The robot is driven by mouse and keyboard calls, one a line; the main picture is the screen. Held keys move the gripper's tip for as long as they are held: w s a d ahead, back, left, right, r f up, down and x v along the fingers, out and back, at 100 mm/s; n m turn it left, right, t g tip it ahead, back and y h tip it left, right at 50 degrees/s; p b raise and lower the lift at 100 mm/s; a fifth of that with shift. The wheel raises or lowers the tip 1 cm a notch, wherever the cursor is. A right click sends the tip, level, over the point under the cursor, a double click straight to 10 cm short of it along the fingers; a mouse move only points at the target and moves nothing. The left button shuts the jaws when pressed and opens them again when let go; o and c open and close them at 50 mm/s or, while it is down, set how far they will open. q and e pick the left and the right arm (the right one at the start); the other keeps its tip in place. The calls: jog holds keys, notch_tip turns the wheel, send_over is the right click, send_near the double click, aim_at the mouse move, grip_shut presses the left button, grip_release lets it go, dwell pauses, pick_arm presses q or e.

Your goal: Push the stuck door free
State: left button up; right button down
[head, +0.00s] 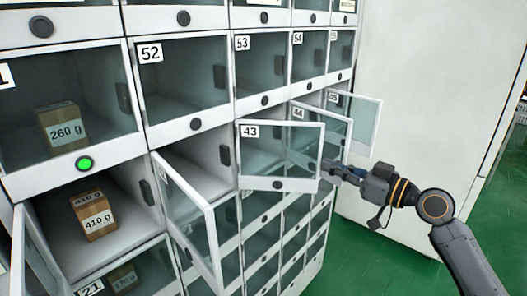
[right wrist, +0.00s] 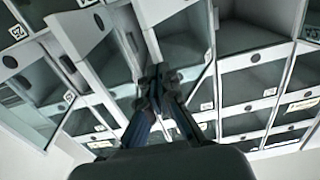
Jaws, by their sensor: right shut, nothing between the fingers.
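A locker wall of white-framed compartments with glass doors fills the head view. In the row below 52, several doors stand open: door 43 (head: 280,150), door 44 (head: 330,127), door 45 (head: 355,115) and a door (head: 190,210) left of 43. Nothing visible marks which one is stuck. My right gripper (head: 327,169) is shut and empty, pointing left at the lower right of doors 43 and 44. Contact with either cannot be told. In the right wrist view, its fingertips (right wrist: 160,76) meet in front of open doors and compartments. My left gripper is not in view.
A box marked 260 g (head: 62,128) sits above a lit green button (head: 84,163); a 410 g box (head: 94,215) sits in the open compartment below. Another open door (head: 40,255) is at lower left. Green floor (head: 370,240) is clear beside a white wall (head: 430,90).

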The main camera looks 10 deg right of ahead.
jog(key=b+v, duration=0.6)
jog(key=v, duration=0.3)
dwell(0.9)
